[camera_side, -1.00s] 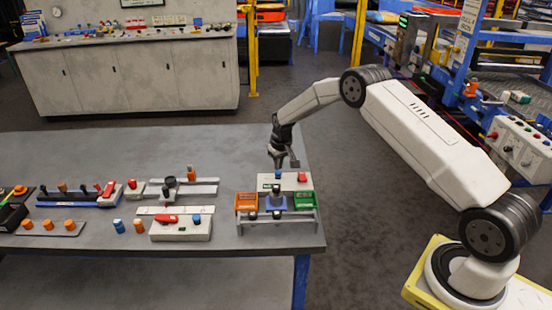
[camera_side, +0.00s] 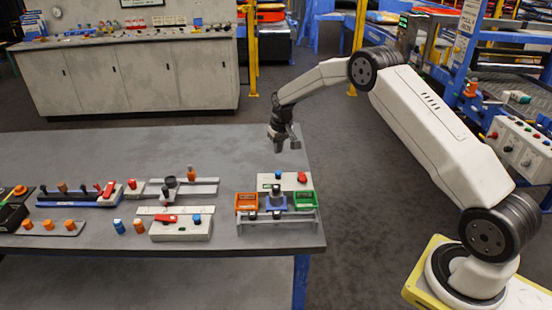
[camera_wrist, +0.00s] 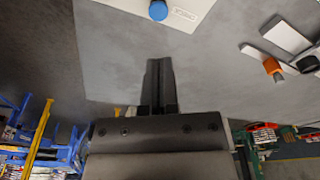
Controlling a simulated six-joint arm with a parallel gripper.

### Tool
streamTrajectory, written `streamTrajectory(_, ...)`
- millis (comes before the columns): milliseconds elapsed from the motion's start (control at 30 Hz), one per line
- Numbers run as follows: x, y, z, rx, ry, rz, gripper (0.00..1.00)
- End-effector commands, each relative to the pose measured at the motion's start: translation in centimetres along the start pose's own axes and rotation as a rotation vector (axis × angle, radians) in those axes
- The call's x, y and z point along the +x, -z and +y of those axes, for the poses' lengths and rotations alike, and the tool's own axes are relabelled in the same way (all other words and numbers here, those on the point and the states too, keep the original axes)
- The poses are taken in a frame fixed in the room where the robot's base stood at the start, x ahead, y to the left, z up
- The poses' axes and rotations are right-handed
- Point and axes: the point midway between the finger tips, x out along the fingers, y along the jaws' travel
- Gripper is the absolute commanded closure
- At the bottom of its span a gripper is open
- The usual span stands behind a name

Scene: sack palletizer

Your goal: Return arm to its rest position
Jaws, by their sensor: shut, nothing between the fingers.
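Part of the white box with the blue button (camera_wrist: 158,10) shows at the top of that view.
An orange bin (camera_side: 246,201) and a green bin (camera_side: 304,200) stand in front of the box. Levers, knobs and a white switch box (camera_side: 181,229) cover the table's front left. The back of the table is clear. A grey cabinet (camera_side: 130,78) stands behind.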

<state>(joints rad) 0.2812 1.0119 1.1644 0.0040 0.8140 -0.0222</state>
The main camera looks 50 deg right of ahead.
Motion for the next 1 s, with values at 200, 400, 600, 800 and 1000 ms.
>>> streamTrajectory(200, -0.5, 0.0, 0.0, 0.000, 0.000, -0.002, 1.00)
streamTrajectory(400, -0.5, 0.0, 0.0, 0.000, 0.000, -0.002, 1.00)
streamTrajectory(600, -0.9, -0.3, -0.4, -0.006, 0.001, 0.001, 1.00)
streamTrajectory(800, -2.5, -1.8, -1.7, -0.027, 0.004, 0.008, 1.00)
streamTrajectory(1000, -5.0, -4.9, -3.8, -0.061, 0.009, 0.018, 1.00)
